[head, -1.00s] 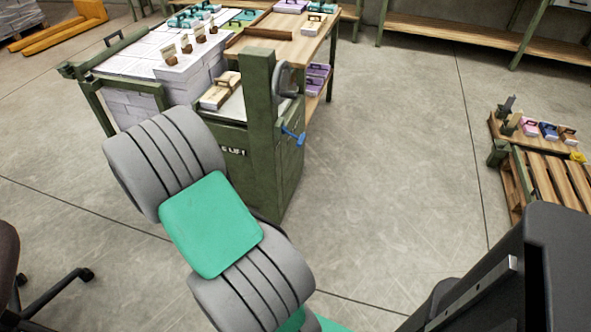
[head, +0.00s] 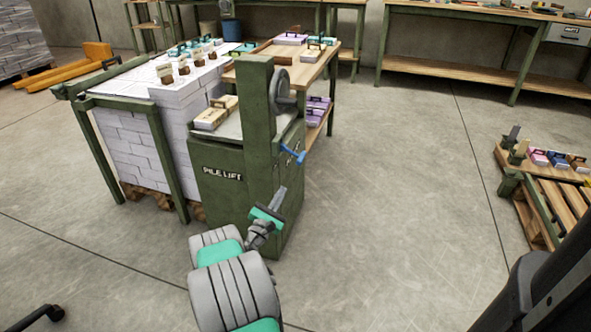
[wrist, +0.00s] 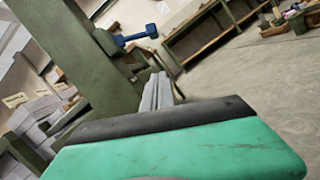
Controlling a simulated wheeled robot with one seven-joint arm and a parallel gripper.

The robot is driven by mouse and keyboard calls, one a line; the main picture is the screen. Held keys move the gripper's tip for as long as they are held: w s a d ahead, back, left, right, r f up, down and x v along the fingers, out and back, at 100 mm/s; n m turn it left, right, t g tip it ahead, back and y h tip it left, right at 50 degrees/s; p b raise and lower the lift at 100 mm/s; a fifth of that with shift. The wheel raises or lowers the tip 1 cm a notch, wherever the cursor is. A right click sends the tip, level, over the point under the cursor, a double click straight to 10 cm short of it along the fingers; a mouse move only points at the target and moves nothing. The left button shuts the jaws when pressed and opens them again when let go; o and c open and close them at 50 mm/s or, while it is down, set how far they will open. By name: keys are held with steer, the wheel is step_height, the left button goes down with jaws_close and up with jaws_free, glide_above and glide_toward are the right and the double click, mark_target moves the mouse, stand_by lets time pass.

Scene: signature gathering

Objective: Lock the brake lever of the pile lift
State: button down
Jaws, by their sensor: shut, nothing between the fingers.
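The pile lift (head: 222,180) is a green cabinet with a tall post, labelled PILE LIFT. The blue brake lever (head: 293,154) sticks out from the right side of its post, below a grey wheel (head: 283,90). In the wrist view the lever (wrist: 138,36) shows at the upper middle as a blue bar with a thicker end. My gripper (head: 281,190) is shut and empty, in front of the cabinet's right part and below the lever, apart from it. In the wrist view its grey fingers (wrist: 157,92) lie close together, pointing up below the lever.
Paper stacks (head: 130,145) stand left of the lift. A wooden table (head: 318,68) with bundles is behind it. A low pallet (head: 560,200) with small items stands at the right. The floor (head: 400,180) between is clear.

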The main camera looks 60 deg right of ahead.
mark_target(290, 152)
steer(key=s+d+r, duration=0.1)
steer(key=d+r, duration=0.4)
steer(key=d, duration=0.4)
steer(key=shift+s+r+b, duration=0.15)
steer(key=shift+r+b, duration=0.1)
steer(key=shift+b, duration=0.15)
steer(key=shift+s+r, duration=0.1)
